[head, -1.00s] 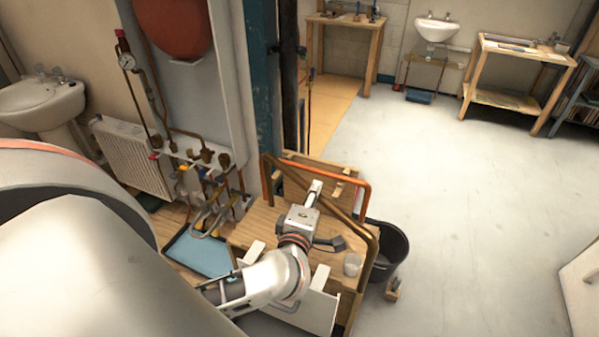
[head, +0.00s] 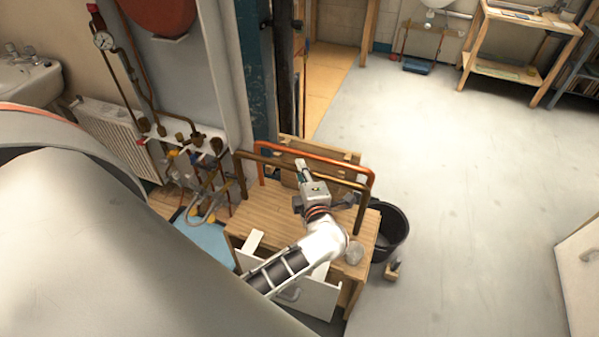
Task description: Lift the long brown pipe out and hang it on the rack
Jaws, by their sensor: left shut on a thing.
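The long brown pipe (head: 270,158) is a U shape with its two legs hanging down, above the wooden bench (head: 270,222). My left gripper (head: 301,166) is shut on the pipe's top run, near the middle. The gripper hides part of that run. I cannot tell how high the leg ends are above the bench. A brighter orange copper pipe (head: 330,154) of similar shape stands just behind it. I cannot make out which thing is the rack. My right gripper is not in view.
An open drawer (head: 315,298) juts from the bench front. A clear glass (head: 354,253) is on the bench's right side. A black bucket (head: 400,232) stands right of it. Valves and pipes (head: 185,142) are at the left. Open floor (head: 480,190) lies to the right.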

